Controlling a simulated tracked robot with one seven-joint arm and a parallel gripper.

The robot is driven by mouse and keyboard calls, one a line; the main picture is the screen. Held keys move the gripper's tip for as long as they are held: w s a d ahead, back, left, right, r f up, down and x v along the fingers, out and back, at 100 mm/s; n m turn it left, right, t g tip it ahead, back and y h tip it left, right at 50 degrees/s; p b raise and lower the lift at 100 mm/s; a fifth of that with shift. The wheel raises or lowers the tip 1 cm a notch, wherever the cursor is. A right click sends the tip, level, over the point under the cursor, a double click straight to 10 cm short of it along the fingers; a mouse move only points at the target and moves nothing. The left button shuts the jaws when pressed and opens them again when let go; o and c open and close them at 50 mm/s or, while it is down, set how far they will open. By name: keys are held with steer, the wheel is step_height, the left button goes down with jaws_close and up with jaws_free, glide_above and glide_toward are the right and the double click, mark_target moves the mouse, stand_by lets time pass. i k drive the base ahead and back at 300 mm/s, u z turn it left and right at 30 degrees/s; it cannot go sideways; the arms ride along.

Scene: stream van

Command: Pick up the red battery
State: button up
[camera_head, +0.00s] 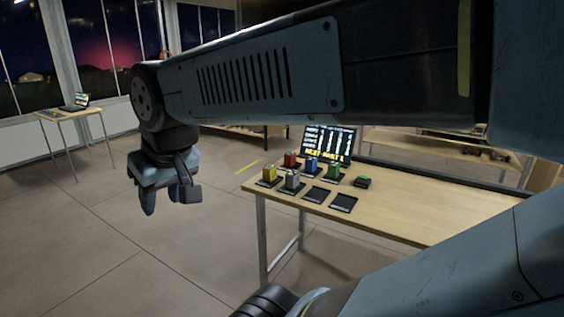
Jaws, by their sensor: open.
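The red battery (291,158) stands upright on a dark pad at the back left of the wooden table (400,212). A yellow battery (269,172) is in front of it to the left, a blue one (311,164) to its right, a grey one (292,178) in front, and a green one (334,170) further right. My gripper (165,203) hangs in the air to the left of the table, pointing down, well apart from the batteries. It is open, and I see nothing between its fingers.
Two empty dark pads (343,203) lie at the table's front. A small green-and-black object (362,182) lies right of the green battery. A lit screen (330,143) stands behind the batteries. A desk with a laptop (77,101) is far left. Open floor (120,240) lies below my gripper.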

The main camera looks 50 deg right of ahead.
mark_target(289, 157)
steer(key=u, duration=1.05)
steer(key=i, duration=0.1)
steer(key=z, duration=2.5)
steer(key=k, duration=0.45)
steer(key=z, duration=0.35)
steer(key=i, duration=0.45)
steer(key=u, duration=0.15)
